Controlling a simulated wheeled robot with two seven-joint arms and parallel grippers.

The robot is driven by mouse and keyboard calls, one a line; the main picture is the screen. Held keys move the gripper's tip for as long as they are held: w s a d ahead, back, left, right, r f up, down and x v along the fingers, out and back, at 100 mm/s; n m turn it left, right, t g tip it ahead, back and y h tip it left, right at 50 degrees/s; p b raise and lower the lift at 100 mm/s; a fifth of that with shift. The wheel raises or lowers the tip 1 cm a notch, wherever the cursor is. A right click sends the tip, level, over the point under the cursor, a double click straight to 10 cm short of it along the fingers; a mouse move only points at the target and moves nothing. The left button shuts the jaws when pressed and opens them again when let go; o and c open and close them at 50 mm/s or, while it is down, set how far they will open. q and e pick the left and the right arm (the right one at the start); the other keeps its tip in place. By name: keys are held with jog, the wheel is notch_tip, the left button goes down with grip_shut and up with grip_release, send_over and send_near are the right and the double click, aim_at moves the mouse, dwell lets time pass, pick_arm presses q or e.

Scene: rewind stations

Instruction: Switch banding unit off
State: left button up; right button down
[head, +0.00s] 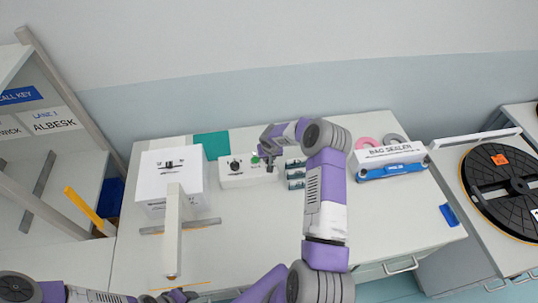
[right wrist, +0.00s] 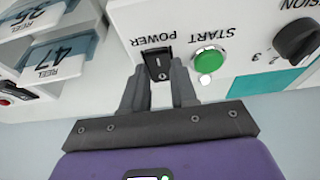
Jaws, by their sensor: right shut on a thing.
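The banding unit (head: 240,172) is a white box with a dark knob, toward the back of the table in the head view. The right wrist view shows its panel upside down, with a black POWER rocker switch (right wrist: 158,60), a green START button (right wrist: 208,60) and a dark tension knob (right wrist: 297,38). My right gripper (right wrist: 158,78) is at the panel, its two fingers on either side of the switch and shut on it. In the head view my right gripper (head: 262,165) partly covers the unit's right end. My left gripper (head: 172,296) shows only partly at the bottom edge; its jaws are unclear.
A larger white box (head: 155,175) with a post stands left of the unit. Stacked reel drawers (head: 295,172) stand close on its right. The bag sealer (head: 388,160) is farther right. The front of the table is mostly clear.

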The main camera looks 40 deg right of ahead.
jog(key=shift+w+d+r+g, duration=0.1)
jog(key=shift+d+r+g, duration=0.1)
jog(key=shift+g, duration=0.1)
jog(key=shift+d+f, duration=0.1)
jog(key=shift+f, duration=0.1)
jog(key=shift+w+f+g+y+b, duration=0.1)
jog(key=shift+g+y+b, duration=0.2)
jog(key=shift+g+b, duration=0.1)
jog(key=shift+r, duration=0.2)
jog(key=c, duration=0.9)
grip_release()
jog(key=shift+r, duration=0.1)
jog(key=r, duration=0.5)
jog(key=s+r+b, duration=0.1)
jog(key=r, duration=0.1)
jog(key=shift+a+r, duration=0.15)
jog(key=shift+a, duration=0.2)
